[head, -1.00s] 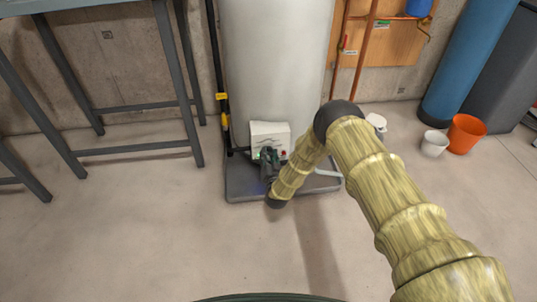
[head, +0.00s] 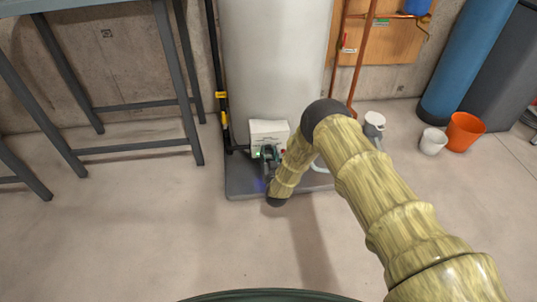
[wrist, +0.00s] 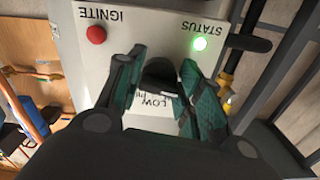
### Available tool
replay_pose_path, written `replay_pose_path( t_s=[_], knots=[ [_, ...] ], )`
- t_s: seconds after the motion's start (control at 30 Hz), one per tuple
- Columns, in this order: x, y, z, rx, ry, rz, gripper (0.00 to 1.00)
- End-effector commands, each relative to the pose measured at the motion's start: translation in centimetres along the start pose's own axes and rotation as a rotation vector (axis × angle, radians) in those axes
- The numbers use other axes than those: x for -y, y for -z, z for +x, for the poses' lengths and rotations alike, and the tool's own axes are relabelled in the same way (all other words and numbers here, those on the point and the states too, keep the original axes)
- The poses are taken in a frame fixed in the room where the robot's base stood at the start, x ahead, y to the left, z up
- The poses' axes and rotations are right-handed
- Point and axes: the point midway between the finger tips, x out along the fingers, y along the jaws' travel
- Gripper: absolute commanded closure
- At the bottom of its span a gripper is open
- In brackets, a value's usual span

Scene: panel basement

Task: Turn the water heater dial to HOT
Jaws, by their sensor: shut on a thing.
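The water heater (head: 275,65) is a tall pale cylinder on a dark tray, with a white control box (head: 268,129) low on its front. In the wrist view the control box (wrist: 150,25) appears upside down, with a red IGNITE button (wrist: 96,35) and a lit green STATUS light (wrist: 200,43). My gripper (head: 270,158) is at the front of the box. In the wrist view, my gripper's (wrist: 160,85) two green fingers are shut on the dark dial (wrist: 160,72). The word LOW shows by the dial; the other markings and the pointer are hidden or unclear.
A grey-legged table (head: 130,150) stands at the left. Copper pipes (head: 362,60) run up a wooden board at the right. A white bucket (head: 433,142), an orange bucket (head: 464,132) and a blue tank (head: 470,60) stand farther right. The floor in front is clear.

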Motion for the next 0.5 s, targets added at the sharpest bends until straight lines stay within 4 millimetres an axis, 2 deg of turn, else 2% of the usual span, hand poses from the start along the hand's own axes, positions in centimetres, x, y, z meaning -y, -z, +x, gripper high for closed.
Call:
replay_pose_path(
  t_s=[0.07, 0.1, 0.2, 0.5],
  knots=[
    [-0.13, -0.18, -0.11, 0.003, -0.001, -0.001, 0.88],
    [-0.12, -0.18, -0.11, 0.003, -0.001, -0.001, 0.62],
    [-0.11, -0.18, -0.10, 0.003, -0.001, 0.000, 0.44],
    [-0.03, -0.07, -0.06, 0.001, 0.000, 0.000, 0.43]
  ],
)
